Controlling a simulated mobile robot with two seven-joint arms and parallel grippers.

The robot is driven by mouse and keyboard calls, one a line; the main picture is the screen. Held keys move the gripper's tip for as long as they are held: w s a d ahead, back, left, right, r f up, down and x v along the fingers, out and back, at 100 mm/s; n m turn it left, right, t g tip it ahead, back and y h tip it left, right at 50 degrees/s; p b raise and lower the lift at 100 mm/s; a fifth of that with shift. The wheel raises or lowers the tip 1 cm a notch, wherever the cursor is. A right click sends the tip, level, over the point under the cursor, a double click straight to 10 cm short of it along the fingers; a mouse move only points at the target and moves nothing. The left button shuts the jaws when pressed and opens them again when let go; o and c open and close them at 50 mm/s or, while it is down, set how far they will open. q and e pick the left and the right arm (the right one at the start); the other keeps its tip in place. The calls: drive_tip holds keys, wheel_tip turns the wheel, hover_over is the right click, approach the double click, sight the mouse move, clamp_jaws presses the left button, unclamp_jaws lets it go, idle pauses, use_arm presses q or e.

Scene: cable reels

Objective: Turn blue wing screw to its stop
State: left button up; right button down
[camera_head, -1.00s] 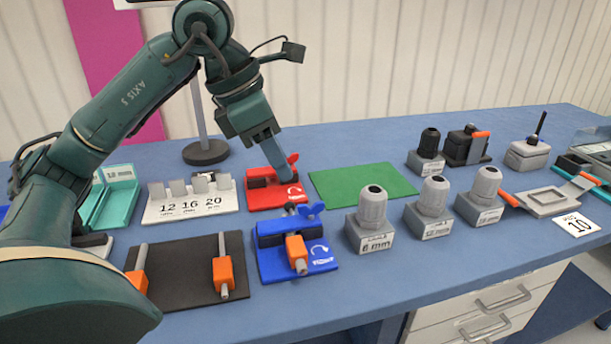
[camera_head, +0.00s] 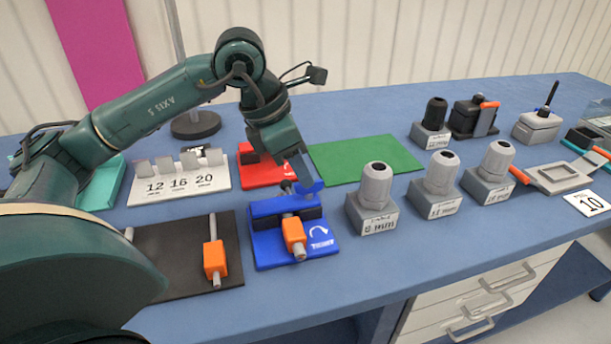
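The blue clamp block (camera_head: 266,250) stands on the bench at the middle of the head view. It has a blue base with a white turn arrow and an orange piece (camera_head: 294,236) on a grey rod at its front. The blue wing screw (camera_head: 310,188) sticks up at its back right corner. My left gripper (camera_head: 303,176) points down from behind, its fingertips right at the wing screw. The fingers overlap and are small here, so I cannot tell whether they grip the wing or only stand beside it. My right gripper is out of view.
A red block (camera_head: 262,172) stands just behind, partly covered by my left arm. Grey cable glands (camera_head: 372,205) on blocks stand close on the right. A black board (camera_head: 180,262) lies at left, a white 12/16/20 holder (camera_head: 178,184) behind it. A green mat (camera_head: 365,158) lies at back, clear.

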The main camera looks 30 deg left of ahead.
use_arm(q)
drive_tip(key=shift+x, duration=1.35)
drive_tip(key=shift+c, duration=0.2)
clamp_jaws()
